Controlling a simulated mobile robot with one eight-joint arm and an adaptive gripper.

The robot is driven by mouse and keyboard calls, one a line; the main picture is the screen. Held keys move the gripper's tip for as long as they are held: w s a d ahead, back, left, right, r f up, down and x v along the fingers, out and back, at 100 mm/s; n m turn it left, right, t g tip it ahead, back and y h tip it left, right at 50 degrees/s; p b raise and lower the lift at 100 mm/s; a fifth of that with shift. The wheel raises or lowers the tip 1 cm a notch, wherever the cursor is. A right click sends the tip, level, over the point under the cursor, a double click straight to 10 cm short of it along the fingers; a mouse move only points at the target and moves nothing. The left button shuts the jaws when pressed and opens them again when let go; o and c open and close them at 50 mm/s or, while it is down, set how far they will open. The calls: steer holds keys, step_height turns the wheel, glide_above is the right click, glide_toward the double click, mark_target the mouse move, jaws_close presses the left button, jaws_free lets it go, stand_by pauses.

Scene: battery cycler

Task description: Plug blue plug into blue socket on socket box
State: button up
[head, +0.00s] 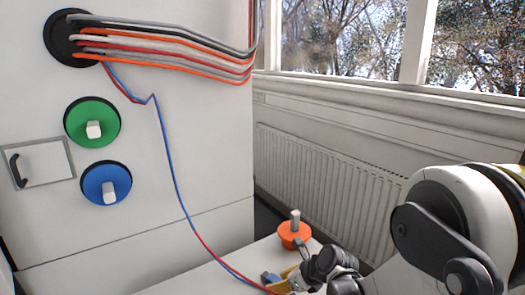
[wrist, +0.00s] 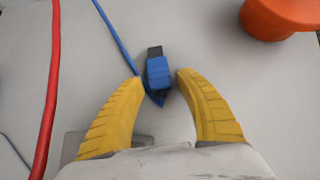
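The blue plug (wrist: 158,72) lies on the light surface in the wrist view, its dark end pointing away from my gripper. A small blue part of it shows in the head view (head: 269,277). My gripper (wrist: 159,79) is open, with one yellow fingertip on each side of the plug's body. A gap shows on the right; on the left the tip is very close to the plug, and contact cannot be told. In the head view my gripper (head: 289,274) is low over the bench, partly hidden by my wrist. I cannot make out a socket box in either view.
An orange round base with a grey knob (head: 294,234) stands just beyond my gripper, at upper right in the wrist view (wrist: 282,14). A red cable (wrist: 50,95) and a blue cable (wrist: 118,38) run nearby. The white cabinet (head: 190,165) carries green (head: 75,122) and blue (head: 92,187) round knobs.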

jaws_close()
steer(key=shift+r, duration=0.1)
steer(key=shift+r+p, duration=2.15)
steer(key=shift+r, duration=0.75)
